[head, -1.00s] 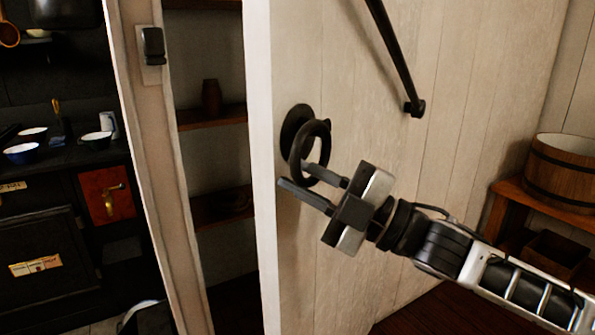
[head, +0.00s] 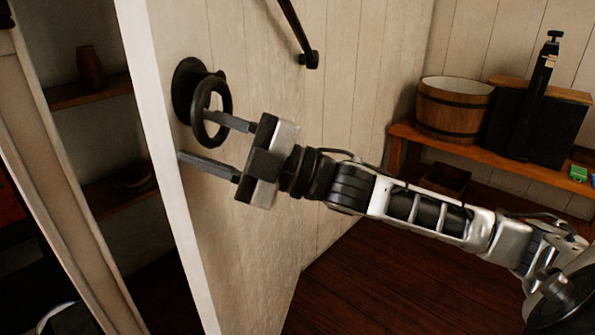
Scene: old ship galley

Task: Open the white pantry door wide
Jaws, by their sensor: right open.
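The white pantry door (head: 260,170) stands partly open, its free edge toward the left, with a gap between it and the door frame (head: 62,190). A black ring handle (head: 222,128) on a round plate (head: 188,92) sits near that edge. My right gripper (head: 192,140) is open at the handle. One finger reaches through or against the ring; I cannot tell which. The other finger lies below the ring, close to the door face. My left gripper is out of view.
Pantry shelves (head: 100,95) with a brown jar (head: 90,67) show through the gap. A black bar (head: 297,35) is fixed on the door. At right, a wooden bench (head: 470,152) holds a wooden tub (head: 453,108) and a dark box (head: 560,125). The dark plank floor (head: 365,275) is clear in front.

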